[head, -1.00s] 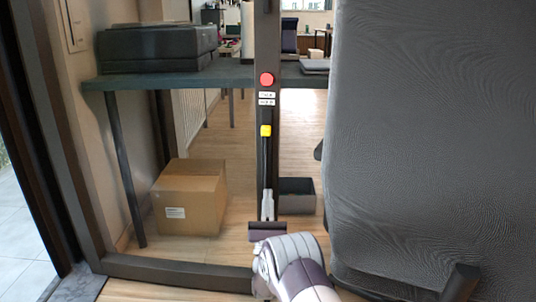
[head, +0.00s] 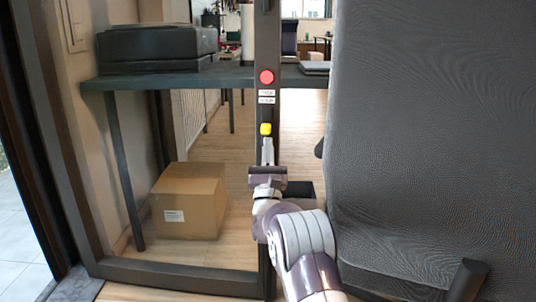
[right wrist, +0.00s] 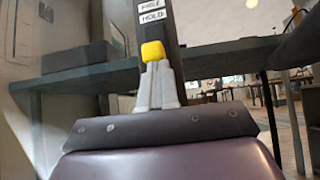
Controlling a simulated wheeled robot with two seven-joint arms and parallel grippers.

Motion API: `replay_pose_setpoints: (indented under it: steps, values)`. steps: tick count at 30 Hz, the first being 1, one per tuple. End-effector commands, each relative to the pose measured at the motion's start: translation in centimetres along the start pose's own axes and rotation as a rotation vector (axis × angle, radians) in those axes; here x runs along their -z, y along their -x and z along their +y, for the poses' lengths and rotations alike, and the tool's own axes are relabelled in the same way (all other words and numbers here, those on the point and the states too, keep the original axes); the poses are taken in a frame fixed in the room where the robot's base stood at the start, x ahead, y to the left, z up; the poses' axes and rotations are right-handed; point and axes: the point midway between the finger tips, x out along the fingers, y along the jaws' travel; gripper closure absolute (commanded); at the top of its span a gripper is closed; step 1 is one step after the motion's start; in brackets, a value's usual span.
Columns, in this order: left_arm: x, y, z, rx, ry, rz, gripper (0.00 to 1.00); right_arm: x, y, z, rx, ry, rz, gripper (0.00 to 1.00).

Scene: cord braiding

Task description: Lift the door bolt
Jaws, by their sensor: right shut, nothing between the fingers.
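The door bolt shows as a small yellow knob (head: 265,129) on the dark upright post (head: 266,112) of the door frame. It also shows in the right wrist view, as a yellow block (right wrist: 153,51) just above my fingertips. My right gripper (head: 267,143) is shut and empty, with its fingers pointing up along the post. In the right wrist view its closed fingertips (right wrist: 157,66) are right below the knob; I cannot tell whether they touch it. The gripper hides the lower part of the bolt. My left gripper is not in view.
A red button (head: 266,77) and small white labels (head: 267,97) are on the post above the knob. Behind the frame are a dark table (head: 160,79) and a cardboard box (head: 188,202).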

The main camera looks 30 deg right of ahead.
Motion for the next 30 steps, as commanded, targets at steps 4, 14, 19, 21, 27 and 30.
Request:
replay_pose_setpoints:
  steps: [4, 14, 19, 21, 27, 30]
  values:
    - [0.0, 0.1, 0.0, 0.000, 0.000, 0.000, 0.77, -0.1, 0.0, 0.0, 0.000, 0.000, 0.000, 1.00]
    - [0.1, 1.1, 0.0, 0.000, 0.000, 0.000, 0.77, -1.9, -1.8, 0.0, 0.001, 0.000, -0.003, 1.00]
    - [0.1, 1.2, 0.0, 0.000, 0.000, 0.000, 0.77, -2.5, -2.6, 0.0, 0.001, 0.000, -0.002, 1.00]
    - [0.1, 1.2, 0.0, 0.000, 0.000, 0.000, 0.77, -2.6, -2.6, 0.0, 0.001, 0.000, -0.003, 1.00]
    - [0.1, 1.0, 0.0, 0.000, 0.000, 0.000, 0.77, -2.5, -2.5, 0.0, 0.002, 0.000, -0.006, 1.00]
    - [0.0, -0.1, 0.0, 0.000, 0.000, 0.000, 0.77, -1.7, -1.8, 0.6, 0.001, -0.001, -0.005, 1.00]
